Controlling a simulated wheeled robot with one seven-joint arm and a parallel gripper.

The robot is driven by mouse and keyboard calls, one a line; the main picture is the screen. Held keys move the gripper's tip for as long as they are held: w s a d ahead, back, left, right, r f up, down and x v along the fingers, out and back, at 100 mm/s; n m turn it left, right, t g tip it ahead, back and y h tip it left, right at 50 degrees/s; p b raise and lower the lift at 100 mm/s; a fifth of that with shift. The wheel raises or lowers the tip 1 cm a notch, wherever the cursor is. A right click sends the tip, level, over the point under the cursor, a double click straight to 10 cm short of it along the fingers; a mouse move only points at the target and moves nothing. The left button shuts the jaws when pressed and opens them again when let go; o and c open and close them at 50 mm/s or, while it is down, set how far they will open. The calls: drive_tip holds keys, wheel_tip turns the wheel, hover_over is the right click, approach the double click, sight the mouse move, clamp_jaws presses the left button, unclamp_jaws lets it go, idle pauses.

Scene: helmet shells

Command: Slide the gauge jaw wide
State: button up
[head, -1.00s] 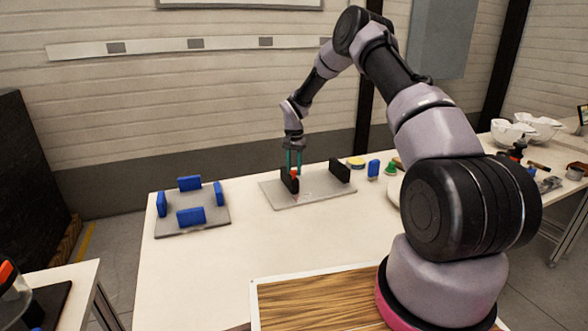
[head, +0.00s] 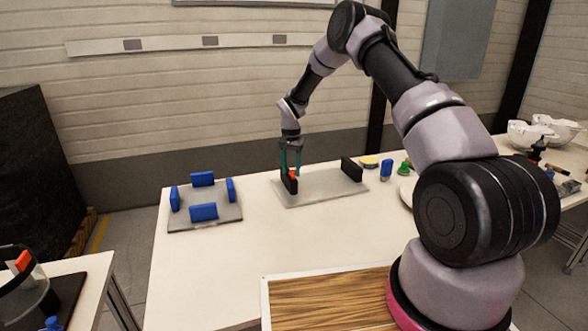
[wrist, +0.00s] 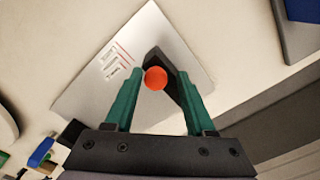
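The gauge is a light grey plate (head: 325,188) on the white table, with two upright black jaws. The sliding jaw (head: 289,185), with an orange-red knob on it, stands at the plate's left end. The other jaw (head: 352,169) stands towards the right end, with a wide gap between them. My gripper (head: 291,168) points down over the left jaw. In the wrist view its teal fingers (wrist: 159,74) stand apart on either side of the orange-red knob (wrist: 155,78), with a clear gap on the right; contact on the left is unclear.
A grey board (head: 205,221) with several blue upright blocks lies to the left. A blue block (head: 386,170), a green piece (head: 404,168) and a yellow disc (head: 368,162) stand right of the gauge. A wood-grained panel (head: 325,298) lies in front. Table between is clear.

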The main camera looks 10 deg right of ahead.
drive_tip(key=shift+d, duration=0.1)
drive_tip(key=shift+r, duration=0.35)
wheel_tip(320, 180, up, 10)
idle(0.4)
drive_tip(key=shift+r, duration=0.1)
drive_tip(key=s+d+r+t, duration=0.1)
drive_tip(key=s+d+r, duration=0.1)
drive_tip(key=s+r, duration=0.45)
drive_tip(key=s+d+r+n+t, duration=0.15)
drive_tip(key=s+r, duration=0.25)
drive_tip(key=r, duration=0.6)
drive_tip(key=s+d+r+t, duration=0.1)
drive_tip(key=s+d+r, duration=0.2)
drive_tip(key=s+r, duration=0.35)
drive_tip(key=s+d+r+t+y, duration=0.1)
drive_tip(key=s+d+r+t, duration=0.1)
drive_tip(key=s, duration=1)
drive_tip(key=s+d+r+n+t+y, duration=0.1)
drive_tip(key=s+d+r, duration=0.2)
drive_tip(key=s, duration=1)
drive_tip(key=shift+r+t, duration=0.35)
drive_tip(key=shift+r, duration=0.3)
